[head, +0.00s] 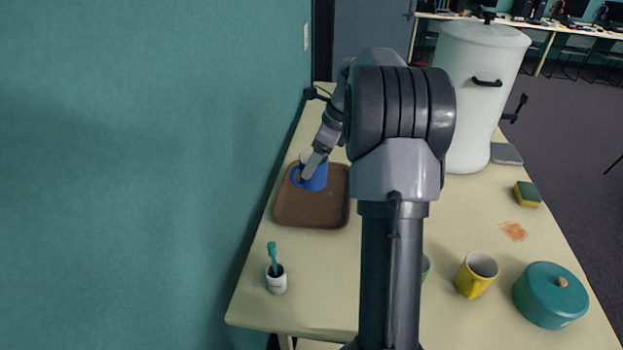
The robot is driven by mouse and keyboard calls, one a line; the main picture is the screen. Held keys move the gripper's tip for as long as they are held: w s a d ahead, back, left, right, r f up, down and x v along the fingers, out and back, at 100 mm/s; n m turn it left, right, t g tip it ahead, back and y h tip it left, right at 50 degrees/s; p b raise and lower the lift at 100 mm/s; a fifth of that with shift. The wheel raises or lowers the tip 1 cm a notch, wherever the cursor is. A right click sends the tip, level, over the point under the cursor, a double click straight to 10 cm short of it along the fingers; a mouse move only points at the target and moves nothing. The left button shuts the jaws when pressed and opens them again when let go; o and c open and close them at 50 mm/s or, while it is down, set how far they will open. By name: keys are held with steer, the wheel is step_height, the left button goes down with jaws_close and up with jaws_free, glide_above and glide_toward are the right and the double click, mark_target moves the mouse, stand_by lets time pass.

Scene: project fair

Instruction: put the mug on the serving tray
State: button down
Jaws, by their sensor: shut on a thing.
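A blue mug (314,180) is at the back left part of the brown serving tray (305,212). My gripper (312,166) reaches down from the upper right and is shut on the mug near its rim. The mug appears upright, with its handle toward the left. I cannot tell whether its base touches the tray or hangs just above it. A yellow mug (474,276) stands apart at the front right of the table.
A white cup with a teal toothbrush (276,278) stands at the front left. A teal pot (550,295), a sponge (527,194) and a large white container (474,100) are on the right. A green item shows partly behind my arm. A teal wall borders the table's left side.

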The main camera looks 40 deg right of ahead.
steer(key=shift+w+d, duration=0.15)
steer(key=shift+w, duration=0.15)
step_height(320, 180, down, 10)
steer(key=b, duration=0.4)
steer(key=shift+s+b, duration=0.15)
steer(key=shift+b, duration=0.25)
steer(key=shift+r, duration=0.1)
steer(key=shift+c, duration=1.2)
jaws_free()
